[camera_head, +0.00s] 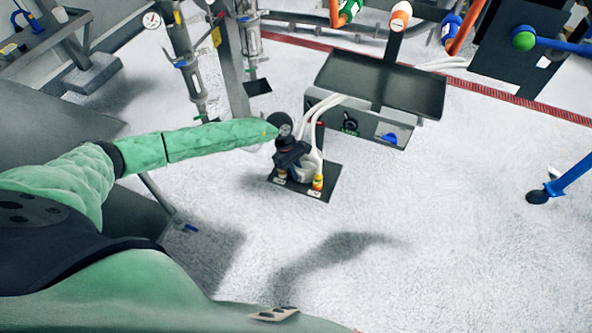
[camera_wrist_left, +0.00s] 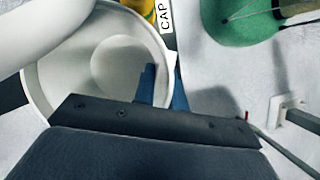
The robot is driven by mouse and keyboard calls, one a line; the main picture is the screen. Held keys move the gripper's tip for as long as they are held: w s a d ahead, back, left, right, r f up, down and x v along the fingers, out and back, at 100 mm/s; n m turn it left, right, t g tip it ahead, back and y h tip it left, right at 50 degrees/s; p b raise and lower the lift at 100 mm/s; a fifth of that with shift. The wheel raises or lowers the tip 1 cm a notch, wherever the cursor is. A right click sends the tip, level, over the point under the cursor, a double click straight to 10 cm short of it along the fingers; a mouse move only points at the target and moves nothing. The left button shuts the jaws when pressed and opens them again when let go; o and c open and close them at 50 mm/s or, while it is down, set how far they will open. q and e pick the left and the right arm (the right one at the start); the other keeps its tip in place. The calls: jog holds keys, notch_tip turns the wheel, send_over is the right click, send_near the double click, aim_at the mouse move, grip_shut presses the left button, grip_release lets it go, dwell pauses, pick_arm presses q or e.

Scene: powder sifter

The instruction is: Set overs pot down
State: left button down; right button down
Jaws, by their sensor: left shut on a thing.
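The overs pot appears to be the round white vessel (camera_wrist_left: 50,85) in the left wrist view, seen from above with its inside showing. My left gripper (camera_wrist_left: 166,85) is shut on the pot's rim, one blue fingertip inside the wall and one outside. In the head view the left gripper (camera_head: 292,158) is over a dark plate (camera_head: 318,190) on the floor. The white pot (camera_head: 313,163) is partly hidden behind the gripper there. I cannot tell whether its base touches the plate. My right gripper is not visible.
Yellow-and-red fittings (camera_head: 317,183) stand at the plate's front edge. White hoses (camera_head: 318,108) run down to the plate from a grey bench (camera_head: 380,85) behind it; one crosses above the pot in the wrist view (camera_wrist_left: 40,20). Floor between is clear.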

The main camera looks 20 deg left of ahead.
pick_arm(q)
jog(key=shift+f, duration=0.15)
jog(key=c, duration=1.5)
grip_release()
jog(key=shift+o, duration=0.2)
jog(key=shift+r, duration=0.2)
